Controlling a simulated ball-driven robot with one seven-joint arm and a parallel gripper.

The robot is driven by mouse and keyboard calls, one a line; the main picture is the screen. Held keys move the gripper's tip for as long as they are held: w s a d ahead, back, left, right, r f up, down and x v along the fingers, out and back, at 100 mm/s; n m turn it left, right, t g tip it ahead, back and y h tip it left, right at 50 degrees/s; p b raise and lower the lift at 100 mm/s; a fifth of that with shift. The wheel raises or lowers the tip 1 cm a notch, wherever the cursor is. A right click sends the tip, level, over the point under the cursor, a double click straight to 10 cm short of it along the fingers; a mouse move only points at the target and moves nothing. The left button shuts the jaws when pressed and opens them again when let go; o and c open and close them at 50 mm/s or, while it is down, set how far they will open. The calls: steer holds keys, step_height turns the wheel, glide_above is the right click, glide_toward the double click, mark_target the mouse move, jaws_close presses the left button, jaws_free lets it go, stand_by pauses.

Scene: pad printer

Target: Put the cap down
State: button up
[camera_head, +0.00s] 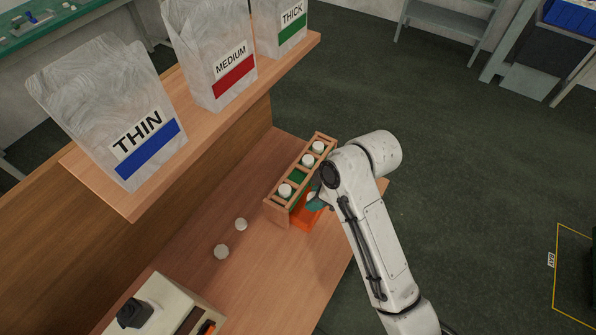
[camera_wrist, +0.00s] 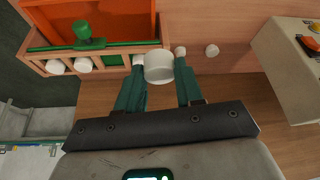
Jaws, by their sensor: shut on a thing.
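My gripper (camera_wrist: 160,62) is shut on a white round cap (camera_wrist: 159,68), held between its two green fingers. In the head view my gripper (camera_head: 316,201) is mostly hidden behind my arm, beside the wooden rack (camera_head: 271,212). Two loose white caps, one nearer the rack (camera_head: 241,224) and one farther off (camera_head: 221,251), lie on the wooden table. One loose cap (camera_wrist: 212,51) also shows in the wrist view, right of my gripper. I cannot tell how far the held cap is above the table.
The rack holds several white-topped items and a green part (camera_head: 297,175). An orange tray (camera_head: 303,220) lies beside it. A pale machine (camera_head: 160,295) stands at the lower left. Bags labelled THIN (camera_head: 110,100), MEDIUM (camera_head: 212,50) and THICK (camera_head: 285,25) stand on a shelf.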

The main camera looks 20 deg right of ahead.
steer(key=r+n, duration=0.2)
steer(key=r+n+g, duration=0.1)
steer(key=r+n, duration=0.1)
steer(key=shift+w+d+r+y, duration=0.1)
steer(key=shift+d+r+y, duration=0.1)
steer(key=shift+r+y, duration=0.15)
steer(key=shift+w+f+g, duration=0.15)
steer(key=shift+w+g, duration=0.15)
steer(key=w+f+b, duration=0.4)
steer(key=w+b, duration=0.3)
steer(key=w, duration=0.2)
glide_above(292, 178)
steer(key=s+d, duration=0.2)
steer(key=f, duration=0.4)
steer(key=shift+w+f, duration=0.2)
steer(key=shift+w+f+p, duration=0.35)
steer(key=shift+f, duration=1.7)
